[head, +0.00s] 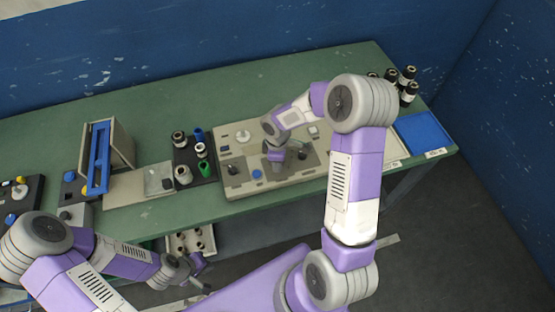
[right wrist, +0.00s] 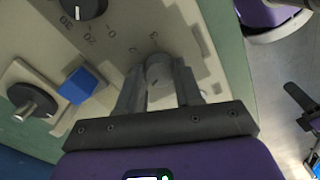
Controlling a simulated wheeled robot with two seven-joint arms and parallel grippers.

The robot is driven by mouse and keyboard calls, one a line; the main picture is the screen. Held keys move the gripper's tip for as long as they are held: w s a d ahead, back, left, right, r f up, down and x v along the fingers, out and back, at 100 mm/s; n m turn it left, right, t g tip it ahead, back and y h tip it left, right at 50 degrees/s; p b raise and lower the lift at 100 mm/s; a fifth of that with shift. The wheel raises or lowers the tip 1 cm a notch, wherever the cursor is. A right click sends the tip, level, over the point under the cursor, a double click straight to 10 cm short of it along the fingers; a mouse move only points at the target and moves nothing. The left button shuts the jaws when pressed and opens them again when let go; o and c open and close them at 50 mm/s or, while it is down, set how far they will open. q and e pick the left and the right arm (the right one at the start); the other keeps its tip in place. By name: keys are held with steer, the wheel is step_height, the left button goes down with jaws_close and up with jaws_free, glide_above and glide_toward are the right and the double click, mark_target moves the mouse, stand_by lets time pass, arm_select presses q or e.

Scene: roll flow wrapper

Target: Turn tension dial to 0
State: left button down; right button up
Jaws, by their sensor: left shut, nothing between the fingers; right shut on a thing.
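In the right wrist view my right gripper (right wrist: 160,88) is shut on a round grey knob (right wrist: 158,68) on the pale machine panel (right wrist: 125,20). Small marks stand around this knob, but they are hard to read. A black dial (right wrist: 88,6) with a white pointer line sits at the top edge, with printed numbers beside it, among them 0 and 20. I cannot tell from any label which one is the tension dial. In the head view the machine panel (head: 316,178) lies under my right arm. My left gripper (head: 203,274) is shut and empty, in front of the table.
A blue square button (right wrist: 77,85) and a black knob with a metal handle (right wrist: 32,102) are left of my right gripper. On the green table (head: 240,80) are a black tray (head: 208,168) of rollers, a blue-framed stand (head: 98,158) and a blue bin (head: 424,132).

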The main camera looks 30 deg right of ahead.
stand_by(0.4)
steer(key=o, duration=1)
steer(key=shift+o, duration=0.2)
steer(key=shift+r, duration=0.1)
step_height(320, 180, up, 8)
steer(key=shift+f+p, duration=0.25)
steer(key=shift+p, duration=0.55)
